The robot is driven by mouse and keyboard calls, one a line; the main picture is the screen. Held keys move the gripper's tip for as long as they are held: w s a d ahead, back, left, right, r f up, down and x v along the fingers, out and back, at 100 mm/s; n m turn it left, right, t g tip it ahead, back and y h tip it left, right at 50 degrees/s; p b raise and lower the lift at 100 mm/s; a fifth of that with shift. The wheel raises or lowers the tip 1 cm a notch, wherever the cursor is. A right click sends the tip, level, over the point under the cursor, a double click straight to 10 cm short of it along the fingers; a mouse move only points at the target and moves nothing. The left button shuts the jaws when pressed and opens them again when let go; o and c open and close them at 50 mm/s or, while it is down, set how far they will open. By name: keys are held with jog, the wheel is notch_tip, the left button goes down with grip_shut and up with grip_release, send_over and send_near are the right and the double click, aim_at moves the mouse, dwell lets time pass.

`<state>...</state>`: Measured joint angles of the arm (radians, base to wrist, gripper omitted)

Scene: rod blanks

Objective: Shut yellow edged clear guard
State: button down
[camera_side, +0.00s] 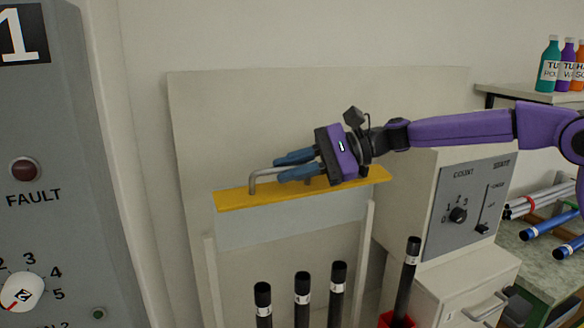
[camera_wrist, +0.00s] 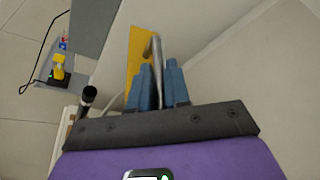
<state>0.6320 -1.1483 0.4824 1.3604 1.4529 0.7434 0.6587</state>
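The clear guard (camera_side: 290,218) is a pale see-through panel with a yellow top edge (camera_side: 235,199), standing between two white posts. Its yellow edge slopes slightly up to the right, and shows in the wrist view too (camera_wrist: 135,52). A grey bent-bar handle (camera_side: 262,173) rises from this edge. My gripper (camera_side: 282,168) comes in from the right with its blue fingers on either side of the handle bar. In the wrist view the bar (camera_wrist: 155,55) runs between the close-set fingers (camera_wrist: 160,88), which look shut on it. The inner contact faces are hidden.
Several black rod blanks (camera_side: 302,290) stand upright below the guard. Another leans in a red holder (camera_side: 398,320) at right. A grey control panel (camera_side: 470,205) is right of the guard; a cabinet with a FAULT lamp (camera_side: 26,170) fills the left. Coloured rods (camera_side: 540,227) lie far right.

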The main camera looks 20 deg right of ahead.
jog(key=shift+s+f, duration=0.1)
jog(key=s+f+n+t, duration=0.1)
jog(key=s+f+n, duration=0.1)
jog(key=s+f, duration=0.8)
notch_tip(320, 180, down, 12)
jog(key=s+n+t+y, duration=0.1)
jog(key=s+n, duration=0.1)
jog(key=shift+s+n, duration=0.3)
jog(key=shift+s, duration=0.1)
dwell(0.4)
dwell(0.4)
jog(key=c, duration=1.2)
grip_release()
jog(key=shift+o, duration=0.2)
jog(key=shift+d, duration=0.1)
